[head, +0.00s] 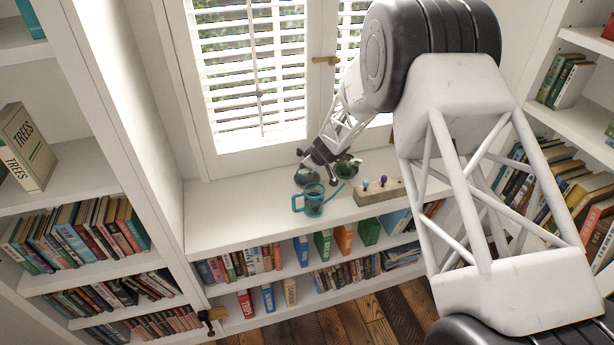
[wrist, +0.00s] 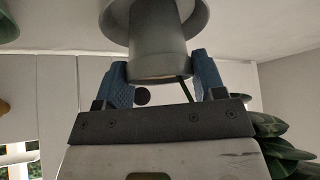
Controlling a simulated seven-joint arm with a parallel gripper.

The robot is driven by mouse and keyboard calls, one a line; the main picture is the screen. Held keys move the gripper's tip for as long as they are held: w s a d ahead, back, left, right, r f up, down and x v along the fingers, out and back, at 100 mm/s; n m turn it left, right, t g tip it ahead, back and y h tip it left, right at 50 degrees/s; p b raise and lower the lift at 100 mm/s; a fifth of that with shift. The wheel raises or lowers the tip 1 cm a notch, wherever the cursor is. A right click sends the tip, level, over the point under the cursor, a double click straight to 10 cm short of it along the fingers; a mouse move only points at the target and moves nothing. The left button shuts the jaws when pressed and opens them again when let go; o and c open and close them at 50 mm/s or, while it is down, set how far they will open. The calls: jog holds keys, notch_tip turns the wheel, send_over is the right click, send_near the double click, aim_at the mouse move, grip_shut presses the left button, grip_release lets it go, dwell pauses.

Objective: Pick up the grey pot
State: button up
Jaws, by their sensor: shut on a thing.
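The grey pot (wrist: 160,48) fills the upper middle of the wrist view, a tapered body with a wider rim. My gripper (wrist: 161,75) has one blue finger on each side of its narrower part and is shut on it. In the head view my gripper (head: 316,167) is small and low over the white window ledge, and a dark greyish round shape beside it looks like the pot (head: 306,178). The fingers hide part of the pot there. I cannot tell whether the pot touches the ledge.
A teal watering can (head: 313,201) stands close in front of my gripper on the ledge (head: 235,215). A leafy plant (head: 347,167) is just right. A wooden block with small knobs (head: 379,192) lies farther right. The ledge's left part is clear. Bookshelves flank it.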

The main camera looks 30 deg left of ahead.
jog(key=shift+r, duration=0.1)
notch_tip(320, 180, up, 10)
dwell(0.8)
jog(key=shift+r, duration=0.1)
dwell(0.5)
jog(key=shift+r, duration=1.3)
jog(key=shift+w+f+n+g, duration=0.1)
jog(key=shift+f+n+g, duration=0.5)
jog(key=shift+f, duration=0.95)
jog(key=shift+f+n+g, duration=0.2)
jog(key=shift+f+n, duration=0.65)
jog(key=shift+f, duration=0.7)
jog(key=shift+w+f+n+g, duration=0.1)
jog(key=shift+f+n+g, duration=0.5)
jog(key=shift+f, duration=0.95)
jog(key=shift+f, duration=0.3)
jog(key=shift+s+f, duration=0.1)
jog(key=shift+f, duration=1.05)
